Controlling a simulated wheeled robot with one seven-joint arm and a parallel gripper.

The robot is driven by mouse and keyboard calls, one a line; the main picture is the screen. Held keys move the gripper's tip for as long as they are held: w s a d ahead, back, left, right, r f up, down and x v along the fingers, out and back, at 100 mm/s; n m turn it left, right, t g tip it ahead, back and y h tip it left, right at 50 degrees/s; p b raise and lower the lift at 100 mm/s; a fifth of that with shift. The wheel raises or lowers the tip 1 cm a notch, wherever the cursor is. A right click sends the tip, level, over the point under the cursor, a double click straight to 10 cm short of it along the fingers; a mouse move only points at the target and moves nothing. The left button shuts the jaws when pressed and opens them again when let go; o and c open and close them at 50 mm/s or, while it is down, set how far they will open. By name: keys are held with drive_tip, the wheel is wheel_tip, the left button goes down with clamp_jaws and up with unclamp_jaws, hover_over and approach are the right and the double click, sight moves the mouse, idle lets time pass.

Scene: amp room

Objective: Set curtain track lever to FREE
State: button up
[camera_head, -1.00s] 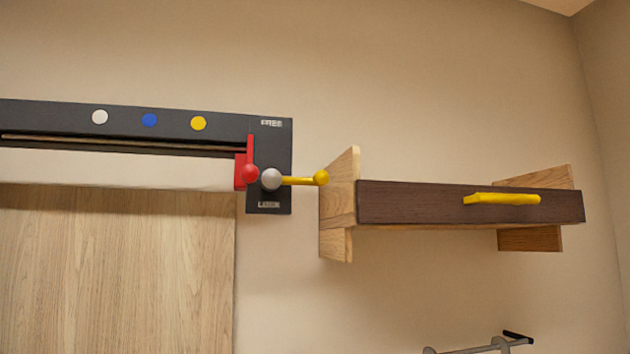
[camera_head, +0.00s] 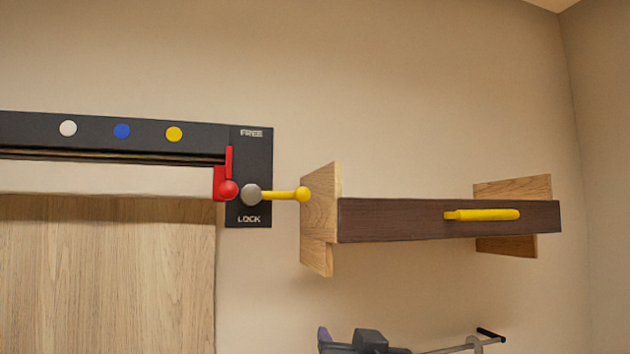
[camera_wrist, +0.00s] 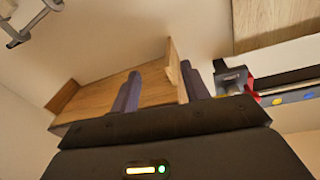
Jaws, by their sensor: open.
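The curtain track lever is a yellow rod with a ball end (camera_head: 303,194) on a grey round hub (camera_head: 250,195). It points roughly level to the right, between the labels FREE above and LOCK below on a dark plate (camera_head: 251,150). In the wrist view the red part (camera_wrist: 234,80) beside the lever shows past the right finger; the yellow rod is not clear there. My gripper (camera_wrist: 160,90) is open, with nothing seen between its two purple-grey fingers. In the head view a purple-grey part of mine shows at the bottom edge, below the lever and shelf, apart from both.
A red handle (camera_head: 229,178) sits just left of the hub. The dark track (camera_head: 95,131) carries white, blue and yellow dots. A wooden shelf (camera_head: 390,221) with a yellow handle (camera_head: 482,214) stands close right of the lever's ball. A grey bar (camera_head: 475,343) is at the lower right.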

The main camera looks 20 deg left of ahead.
sight(304, 195)
drive_tip(key=s+a+r+m+t+y+p, duration=0.15)
drive_tip(key=s+r, duration=0.25)
drive_tip(key=r, duration=0.4)
drive_tip(key=s+a+r+t, duration=0.1)
drive_tip(key=s+r+t, duration=0.15)
drive_tip(key=r, duration=0.45)
drive_tip(key=p+x, duration=0.7)
drive_tip(key=x, duration=0.9)
drive_tip(key=shift+w+r, duration=0.1)
drive_tip(key=shift+w+a+p, duration=0.2)
drive_tip(key=shift+w+p, duration=0.1)
drive_tip(key=shift+p, duration=0.05)
clamp_jaws()
